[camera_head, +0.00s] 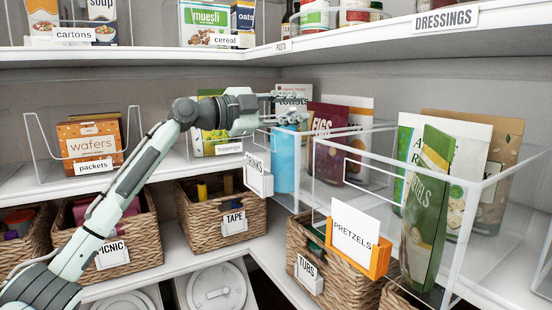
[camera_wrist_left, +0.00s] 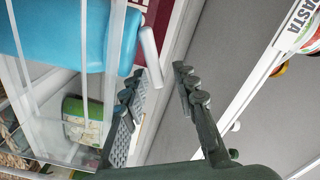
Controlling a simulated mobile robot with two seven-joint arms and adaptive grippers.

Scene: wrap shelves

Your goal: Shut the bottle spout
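A blue bottle (camera_head: 285,158) stands upright in the clear bin with the DRINKS label, on the middle shelf near the corner. In the left wrist view the bottle (camera_wrist_left: 62,32) fills the upper left. Its pale grey spout (camera_wrist_left: 149,54) sticks out from the bottle's top, toward my fingers. My left gripper (camera_head: 291,104) is above the bottle in the head view, partly covering its top. In the left wrist view the gripper (camera_wrist_left: 158,92) is open with nothing between its fingers. The spout's end is close to the fingertips; I cannot tell whether they touch. My right gripper is not in view.
The DRINKS label (camera_head: 258,175) hangs on the bin's front. A maroon bag (camera_head: 327,140) stands just right of the bottle. The upper shelf (camera_head: 345,42) runs above my gripper. A clear bin with a PRETZELS label (camera_head: 355,236) stands at right.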

